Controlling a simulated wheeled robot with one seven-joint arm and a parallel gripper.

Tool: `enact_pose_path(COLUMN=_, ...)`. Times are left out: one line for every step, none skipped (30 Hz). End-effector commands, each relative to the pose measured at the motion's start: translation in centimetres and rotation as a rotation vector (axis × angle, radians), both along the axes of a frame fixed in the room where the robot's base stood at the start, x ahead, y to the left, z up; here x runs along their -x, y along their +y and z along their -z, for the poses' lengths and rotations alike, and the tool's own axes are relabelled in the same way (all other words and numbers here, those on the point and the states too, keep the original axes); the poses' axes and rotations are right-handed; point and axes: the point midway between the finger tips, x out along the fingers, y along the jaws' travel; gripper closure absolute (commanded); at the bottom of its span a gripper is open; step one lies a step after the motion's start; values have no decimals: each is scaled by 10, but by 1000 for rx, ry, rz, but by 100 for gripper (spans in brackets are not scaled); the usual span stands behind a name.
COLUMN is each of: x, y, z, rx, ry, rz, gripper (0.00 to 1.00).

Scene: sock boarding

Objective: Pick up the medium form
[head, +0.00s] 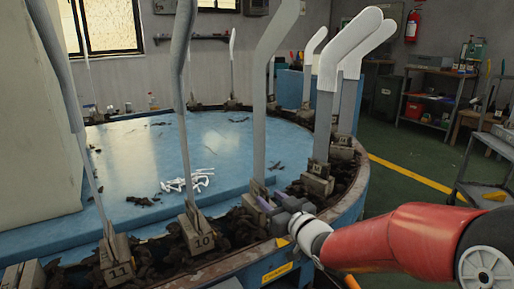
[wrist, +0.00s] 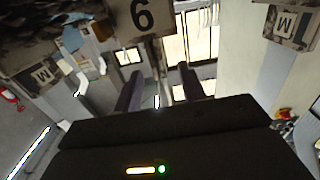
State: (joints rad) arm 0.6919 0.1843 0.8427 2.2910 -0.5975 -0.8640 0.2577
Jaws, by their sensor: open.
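Several upright flat forms stand in blocks around the rim of a round blue table. A block marked M (head: 318,168) holds a grey form (head: 324,120) with a white upper part. A bare grey form (head: 266,100) stands left of it, its block (head: 258,190) beside my gripper (head: 272,206). My gripper is low at the rim, open and empty. Blocks marked M show at the left (wrist: 43,74) and right (wrist: 287,22).
Blocks 10 (head: 203,240) and 11 (head: 120,270) hold forms at the left. Dark scraps litter the rim, and a white tangle (head: 190,181) lies on the blue tabletop (head: 145,150). A cart (head: 490,180) stands at the right; green floor lies between.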

Motion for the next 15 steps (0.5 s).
enact_pose_path(x=-3, y=2, z=0, rx=-9, ry=-4, rz=-5, gripper=59)
enact_pose_path(x=-5, y=4, z=0, rx=-11, ry=-6, rz=-7, gripper=59)
enact_pose_path(x=-8, y=7, z=-1, rx=-12, ry=-9, rz=-8, gripper=59)
enact_pose_path(x=-11, y=9, z=-1, rx=-13, ry=-8, rz=-8, gripper=59)
enact_pose_path(x=-14, y=10, z=0, rx=-13, ry=-6, rz=-8, gripper=59)
enact_pose_path(x=-18, y=13, z=-1, rx=-11, ry=-8, rz=-7, gripper=59)
enact_pose_path(x=-21, y=15, z=-1, rx=-11, ry=-7, rz=-7, gripper=59)
enact_pose_path(x=-24, y=16, z=-1, rx=-11, ry=-6, rz=-7, gripper=59)
enact_pose_path(x=-28, y=19, z=-1, rx=-12, ry=-7, rz=-7, gripper=59)
enact_pose_path(x=-31, y=21, z=-1, rx=-12, ry=-7, rz=-7, gripper=59)
enact_pose_path(x=-35, y=23, z=-2, rx=-12, ry=-7, rz=-7, gripper=59)
enact_pose_path(x=-41, y=26, z=-2, rx=-12, ry=-5, rz=-7, gripper=59)
enact_pose_path(x=-45, y=28, z=-3, rx=-12, ry=-7, rz=-7, gripper=59)
enact_pose_path(x=-49, y=31, z=-2, rx=-11, ry=-4, rz=-6, gripper=59)
enact_pose_path(x=-54, y=34, z=-3, rx=-13, ry=-6, rz=-7, gripper=59)
